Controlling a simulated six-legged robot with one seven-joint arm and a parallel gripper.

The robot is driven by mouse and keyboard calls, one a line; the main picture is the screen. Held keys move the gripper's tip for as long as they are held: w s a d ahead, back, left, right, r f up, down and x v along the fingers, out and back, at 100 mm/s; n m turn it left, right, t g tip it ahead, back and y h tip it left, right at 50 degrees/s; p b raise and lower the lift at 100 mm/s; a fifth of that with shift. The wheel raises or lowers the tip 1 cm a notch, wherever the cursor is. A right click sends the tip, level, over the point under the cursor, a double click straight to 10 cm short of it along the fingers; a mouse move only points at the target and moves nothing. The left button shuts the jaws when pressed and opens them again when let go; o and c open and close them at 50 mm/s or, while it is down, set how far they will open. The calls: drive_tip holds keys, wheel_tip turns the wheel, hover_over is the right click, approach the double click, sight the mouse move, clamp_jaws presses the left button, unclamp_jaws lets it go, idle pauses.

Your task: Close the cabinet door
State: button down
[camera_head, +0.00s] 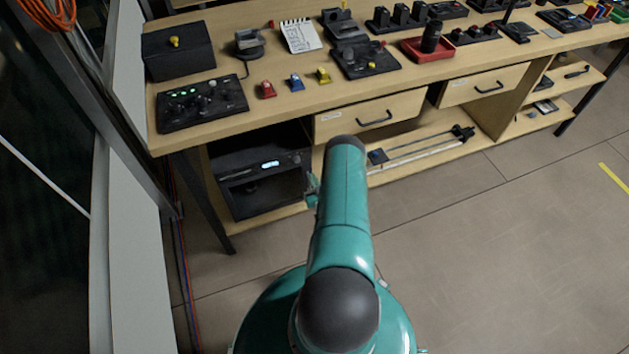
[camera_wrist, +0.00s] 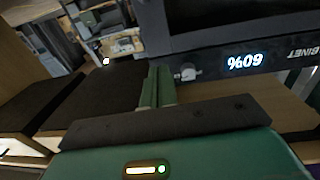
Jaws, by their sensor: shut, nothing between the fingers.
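The cabinet (camera_head: 262,163) is a black box with a lit display, on the low shelf under the left end of the workbench. Its front has a dark, framed area below the display; I cannot tell how far the door stands open. In the wrist view the cabinet front (camera_wrist: 215,62) is upside down, with a display reading 60%, part of the word CABINET and a small round knob (camera_wrist: 188,72). My gripper (camera_wrist: 156,80) has its green fingers together, empty, close to this front near the knob. In the head view my arm hides most of my gripper (camera_head: 312,190).
The workbench (camera_head: 290,104) carries control boxes and small coloured items. Two drawers (camera_head: 370,117) (camera_head: 485,86) look shut. A table leg (camera_head: 205,205) stands left of the cabinet, near a wall with cables (camera_head: 183,270). The floor (camera_head: 490,250) at right is clear.

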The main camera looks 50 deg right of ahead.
drive_tip(key=v, duration=0.9)
drive_tip(key=shift+s, duration=0.45)
